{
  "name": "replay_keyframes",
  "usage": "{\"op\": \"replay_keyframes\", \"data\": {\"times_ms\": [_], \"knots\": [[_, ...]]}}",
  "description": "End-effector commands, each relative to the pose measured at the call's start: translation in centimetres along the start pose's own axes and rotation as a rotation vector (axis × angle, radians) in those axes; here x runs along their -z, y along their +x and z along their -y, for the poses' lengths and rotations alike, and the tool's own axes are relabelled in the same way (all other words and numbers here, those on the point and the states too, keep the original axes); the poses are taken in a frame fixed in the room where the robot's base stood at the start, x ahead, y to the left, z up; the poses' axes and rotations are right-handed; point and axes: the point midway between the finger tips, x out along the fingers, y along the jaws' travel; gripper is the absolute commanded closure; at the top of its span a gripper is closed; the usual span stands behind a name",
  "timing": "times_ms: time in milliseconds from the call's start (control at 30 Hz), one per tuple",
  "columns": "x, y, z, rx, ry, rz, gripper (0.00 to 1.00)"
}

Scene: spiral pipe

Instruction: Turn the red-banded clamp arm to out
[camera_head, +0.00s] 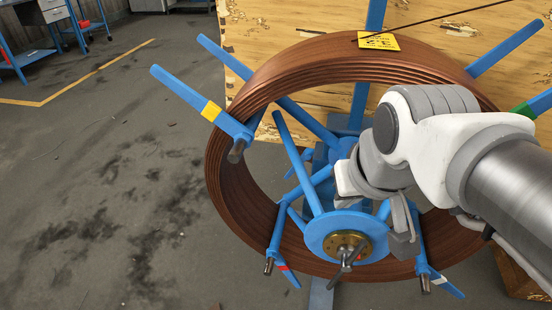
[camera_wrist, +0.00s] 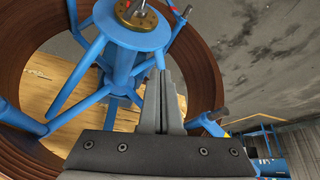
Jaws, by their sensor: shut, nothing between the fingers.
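The red-banded clamp arm (camera_head: 292,277) is a short-looking blue bar with a red band. In the head view it is at the lower left of the copper pipe coil (camera_head: 222,190), slanting down to the right across the coil's lower rim. A dark bolt end shows beside it. My gripper (camera_head: 405,243) is shut and empty, in front of the coil and right of the blue hub disc (camera_head: 317,238), apart from the red band. In the wrist view the shut fingers (camera_wrist: 162,75) point toward the blue frame below the hub.
The yellow-banded arm (camera_head: 211,110) sticks out at the upper left. A green-banded arm (camera_head: 525,110) is at the right, and another arm (camera_head: 440,280) at the lower right. A wooden crate (camera_head: 280,40) stands behind. The floor on the left is clear.

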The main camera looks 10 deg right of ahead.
Motion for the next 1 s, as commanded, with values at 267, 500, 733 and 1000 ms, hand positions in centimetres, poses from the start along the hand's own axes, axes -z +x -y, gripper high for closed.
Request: {"op": "replay_keyframes", "data": {"times_ms": [267, 500, 733, 1000], "knots": [[4.6, 4.5, -0.5, -0.012, 0.008, 0.072, 1.0], [8.1, 10.5, -1.3, -0.005, 0.018, 0.134, 1.0], [10.0, 17.5, -2.1, 0.017, 0.039, 0.19, 1.0], [10.0, 26.8, -3.0, 0.058, 0.084, 0.252, 1.0]]}}
